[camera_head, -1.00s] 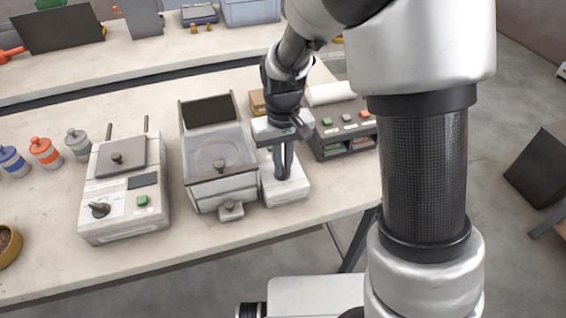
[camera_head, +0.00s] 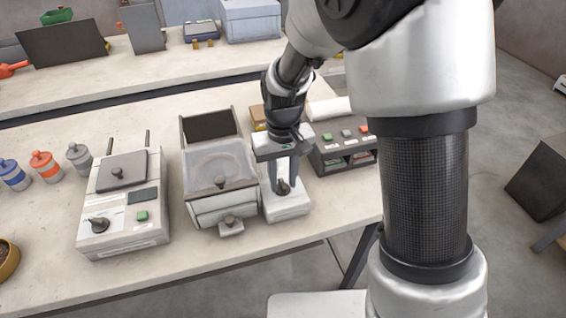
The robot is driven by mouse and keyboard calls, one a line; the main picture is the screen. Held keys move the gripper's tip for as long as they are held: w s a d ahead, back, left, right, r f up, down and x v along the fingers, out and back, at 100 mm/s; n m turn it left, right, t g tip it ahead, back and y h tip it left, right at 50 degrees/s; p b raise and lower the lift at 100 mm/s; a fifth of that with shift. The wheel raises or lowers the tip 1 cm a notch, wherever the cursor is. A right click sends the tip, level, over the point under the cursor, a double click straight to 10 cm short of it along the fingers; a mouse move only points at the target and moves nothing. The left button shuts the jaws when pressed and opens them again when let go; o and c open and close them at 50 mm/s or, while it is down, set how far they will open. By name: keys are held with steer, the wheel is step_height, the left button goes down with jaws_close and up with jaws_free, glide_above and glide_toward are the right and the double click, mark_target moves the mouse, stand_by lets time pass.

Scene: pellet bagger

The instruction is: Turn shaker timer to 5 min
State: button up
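A small pale grey box with a dark pointer knob (camera_head: 283,187) stands at the right of the sieve-like shaker unit (camera_head: 222,192); it appears to be the shaker timer. The knob's dial marks are too small to read. My gripper (camera_head: 283,180) points down over this box. Its two fingers are apart, one on each side of the knob as seen from here. I cannot tell whether they touch the knob. The box's back part is hidden by my gripper.
A bench machine (camera_head: 125,205) with its own dark knob and green button stands at the left. A dark grey button box (camera_head: 345,148) is close at the right of my gripper. Small lidded jars (camera_head: 45,166) stand far left. The front table strip is clear.

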mark_target(283, 185)
step_height(283, 185, up, 17)
steer(key=p, duration=0.1)
steer(key=shift+p, duration=0.35)
steer(key=shift+r, duration=0.15)
steer(key=s+d+r+m+t+p, duration=0.1)
steer(key=s+d+r+t+p, duration=0.1)
steer(key=s+d+r, duration=0.4)
steer(key=s+d+r+m+t+p, duration=0.2)
steer(key=s+d+r, duration=0.4)
steer(key=s, duration=0.4)
steer(key=shift+s+d+t+p, duration=0.15)
steer(key=shift+d+t+p, duration=0.15)
steer(key=shift+t+p, duration=0.7)
